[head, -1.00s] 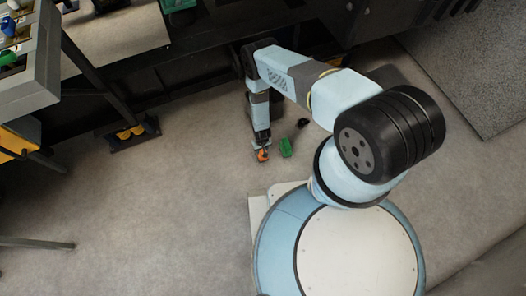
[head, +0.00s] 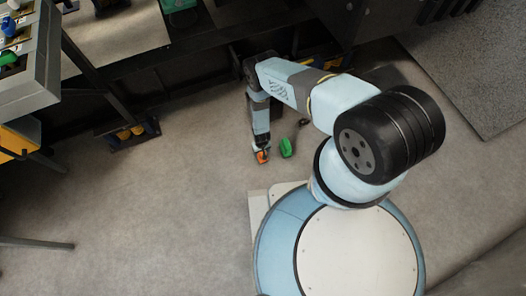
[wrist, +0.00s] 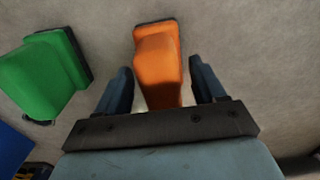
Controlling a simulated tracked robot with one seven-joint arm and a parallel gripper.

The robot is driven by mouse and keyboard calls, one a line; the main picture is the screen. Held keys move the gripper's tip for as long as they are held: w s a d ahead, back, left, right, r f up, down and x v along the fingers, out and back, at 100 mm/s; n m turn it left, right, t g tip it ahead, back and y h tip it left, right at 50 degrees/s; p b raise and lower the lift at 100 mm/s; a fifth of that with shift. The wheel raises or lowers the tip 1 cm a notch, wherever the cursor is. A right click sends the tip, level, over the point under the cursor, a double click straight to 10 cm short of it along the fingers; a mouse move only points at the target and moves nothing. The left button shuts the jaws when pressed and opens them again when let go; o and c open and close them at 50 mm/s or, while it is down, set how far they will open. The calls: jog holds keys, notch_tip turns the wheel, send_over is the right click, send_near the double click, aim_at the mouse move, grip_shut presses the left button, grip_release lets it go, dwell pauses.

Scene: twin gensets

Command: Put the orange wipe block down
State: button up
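The orange wipe block (wrist: 158,65) lies on the grey floor, between the two fingers of my gripper (wrist: 160,68) in the wrist view. The fingers stand apart, with a narrow strip of floor showing on each side of the block. The near end of the block is hidden behind my gripper's palm. In the head view the orange block (head: 262,157) is just below the tip of my gripper (head: 262,149), low in front of my base.
A green block (head: 286,147) is close to the right of the orange one; in the wrist view the green block (wrist: 42,75) is at the left. A small dark item (head: 304,122) lies beyond. A dark bench frame stands behind. The floor to the left is clear.

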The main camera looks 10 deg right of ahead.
jog(key=shift+r, duration=0.15)
notch_tip(320, 180, up, 12)
dwell(0.8)
